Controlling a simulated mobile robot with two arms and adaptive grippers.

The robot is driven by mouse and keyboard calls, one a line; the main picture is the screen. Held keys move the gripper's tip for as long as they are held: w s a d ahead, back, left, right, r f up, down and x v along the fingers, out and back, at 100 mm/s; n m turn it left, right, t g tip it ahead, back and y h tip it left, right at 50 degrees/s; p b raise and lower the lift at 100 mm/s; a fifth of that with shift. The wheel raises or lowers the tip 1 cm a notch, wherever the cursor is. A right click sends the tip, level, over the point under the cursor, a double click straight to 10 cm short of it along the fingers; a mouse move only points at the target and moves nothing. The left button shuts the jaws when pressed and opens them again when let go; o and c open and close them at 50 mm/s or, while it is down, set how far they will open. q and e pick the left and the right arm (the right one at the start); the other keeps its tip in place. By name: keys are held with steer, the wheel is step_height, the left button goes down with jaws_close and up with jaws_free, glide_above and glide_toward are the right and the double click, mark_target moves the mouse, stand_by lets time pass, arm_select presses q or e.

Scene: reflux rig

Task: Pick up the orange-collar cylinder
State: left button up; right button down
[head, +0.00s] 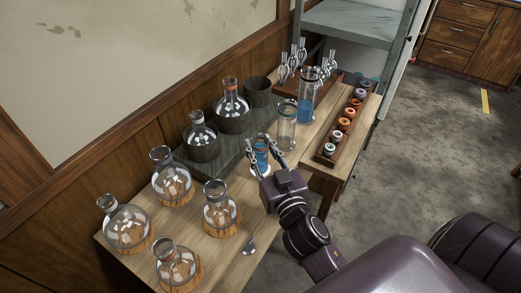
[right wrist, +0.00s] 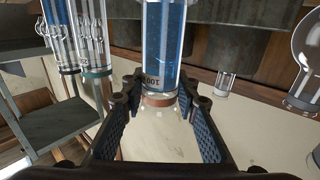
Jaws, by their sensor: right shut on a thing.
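The orange-collar cylinder (head: 261,150) is a clear glass tube with blue liquid. In the right wrist view the cylinder (right wrist: 163,45) stands between the fingers, with its orange-brown collar (right wrist: 159,99) close to the fingertips. My right gripper (head: 262,151) is shut on it at the front edge of the dark platform. The fingers hide part of the cylinder in the head view. I cannot tell whether its base touches the table. My left gripper is not in view.
A clear cylinder (head: 287,128) and another with blue liquid (head: 306,100) stand just behind. Several round flasks (head: 127,225) on cork rings fill the table's left. A wooden rack (head: 327,153) of small jars lies to the right. A spoon (head: 249,246) lies near the front edge.

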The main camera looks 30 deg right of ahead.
step_height(320, 180, up, 22)
steer(key=p, duration=0.9)
stand_by(0.6)
